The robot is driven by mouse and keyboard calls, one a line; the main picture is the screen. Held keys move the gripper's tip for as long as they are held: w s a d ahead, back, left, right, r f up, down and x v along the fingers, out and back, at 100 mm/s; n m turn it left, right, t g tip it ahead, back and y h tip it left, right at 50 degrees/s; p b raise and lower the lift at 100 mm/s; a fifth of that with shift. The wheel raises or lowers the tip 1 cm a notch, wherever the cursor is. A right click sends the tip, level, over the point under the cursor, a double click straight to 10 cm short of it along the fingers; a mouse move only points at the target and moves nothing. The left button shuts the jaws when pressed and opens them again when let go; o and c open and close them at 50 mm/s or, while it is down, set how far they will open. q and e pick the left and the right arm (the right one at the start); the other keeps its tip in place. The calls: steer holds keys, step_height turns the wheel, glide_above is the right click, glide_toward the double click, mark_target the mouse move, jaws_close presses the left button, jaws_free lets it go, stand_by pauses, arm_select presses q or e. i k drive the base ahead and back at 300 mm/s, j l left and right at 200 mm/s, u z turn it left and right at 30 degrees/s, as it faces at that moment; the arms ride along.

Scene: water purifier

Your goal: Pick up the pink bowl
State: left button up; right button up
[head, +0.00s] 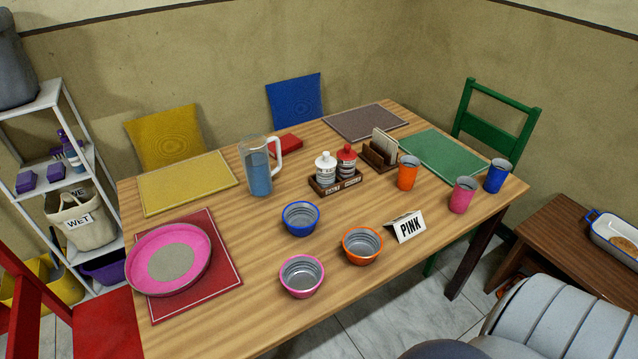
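The pink bowl (301,289) stands upright near the front edge of the wooden table (225,325). It is small, with a pink outside and rim and a grey ribbed inside, and it looks empty. An orange bowl (362,258) stands close to its right and a blue bowl (300,231) stands behind it. A larger, shallow pink dish (190,276) with a beige centre lies to the left on a red placemat (225,245). Neither of my grippers is in view.
Bare wood lies between the pink bowl and red placemat.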

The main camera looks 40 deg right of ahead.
mark_target(302, 274)
steer(key=z, duration=0.95)
